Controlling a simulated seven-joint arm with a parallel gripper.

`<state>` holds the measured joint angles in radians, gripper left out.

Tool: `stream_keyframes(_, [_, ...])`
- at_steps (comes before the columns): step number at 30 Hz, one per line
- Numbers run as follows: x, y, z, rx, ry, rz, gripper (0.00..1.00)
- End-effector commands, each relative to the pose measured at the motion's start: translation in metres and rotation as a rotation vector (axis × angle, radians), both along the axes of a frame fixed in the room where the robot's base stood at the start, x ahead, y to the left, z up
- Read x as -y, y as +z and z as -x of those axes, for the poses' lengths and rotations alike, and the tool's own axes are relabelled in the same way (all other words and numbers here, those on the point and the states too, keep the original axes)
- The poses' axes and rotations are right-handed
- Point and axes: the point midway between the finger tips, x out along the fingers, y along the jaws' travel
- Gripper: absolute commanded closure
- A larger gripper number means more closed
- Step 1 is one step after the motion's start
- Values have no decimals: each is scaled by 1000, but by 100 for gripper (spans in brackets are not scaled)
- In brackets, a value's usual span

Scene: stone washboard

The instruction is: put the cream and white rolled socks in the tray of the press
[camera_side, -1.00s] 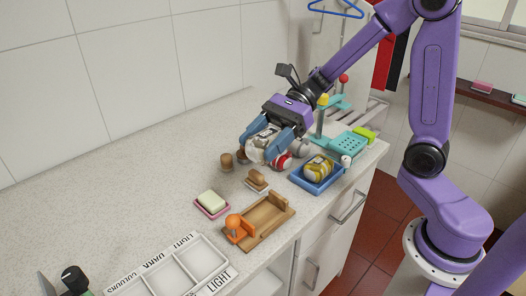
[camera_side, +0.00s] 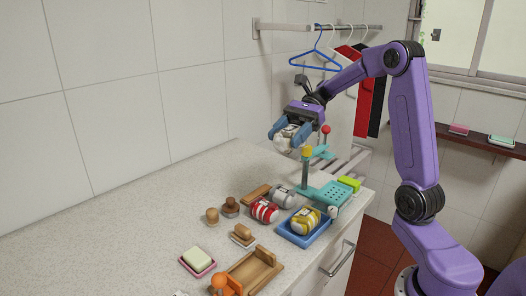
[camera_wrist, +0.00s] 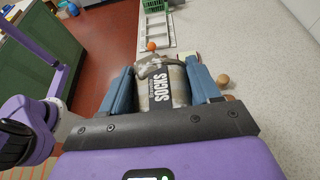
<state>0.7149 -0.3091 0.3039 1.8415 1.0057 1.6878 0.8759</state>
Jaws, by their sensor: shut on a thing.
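My gripper (camera_side: 291,134) is shut on a pale cream and white rolled pair of socks (camera_side: 283,143) and holds it in the air above the counter. In the wrist view the socks (camera_wrist: 165,80) sit between both blue fingers, with a dark band reading "SOCKS". The teal press (camera_side: 305,175) stands below and right of my gripper, with an upright post, a yellow cap and a red knob. Its perforated teal tray (camera_side: 336,193) looks empty. Part of the press base is hidden behind other things.
A red and white roll (camera_side: 264,211) and a grey and white roll (camera_side: 284,197) lie on the counter. A blue tray (camera_side: 322,232) holds a yellow roll (camera_side: 305,221). Brushes, a soap dish (camera_side: 198,262) and a wooden board (camera_side: 253,272) are nearer. The left counter is clear.

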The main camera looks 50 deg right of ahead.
Motion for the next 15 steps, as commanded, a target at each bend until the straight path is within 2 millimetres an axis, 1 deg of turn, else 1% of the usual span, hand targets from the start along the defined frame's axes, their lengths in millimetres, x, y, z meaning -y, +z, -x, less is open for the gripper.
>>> stream_keyframes(1, [24,-1,0,1,-9,-1,74])
stream_keyframes(2, [37,-2,2,-1,-9,-1,74])
stream_keyframes(3, [53,-2,5,0,-11,-1,74])
stream_keyframes(6, [90,-3,14,0,-13,-1,74])
stream_keyframes(9, [120,-4,24,0,-15,-1,74])
stream_keyframes(15, [164,-6,45,1,-24,0,74])
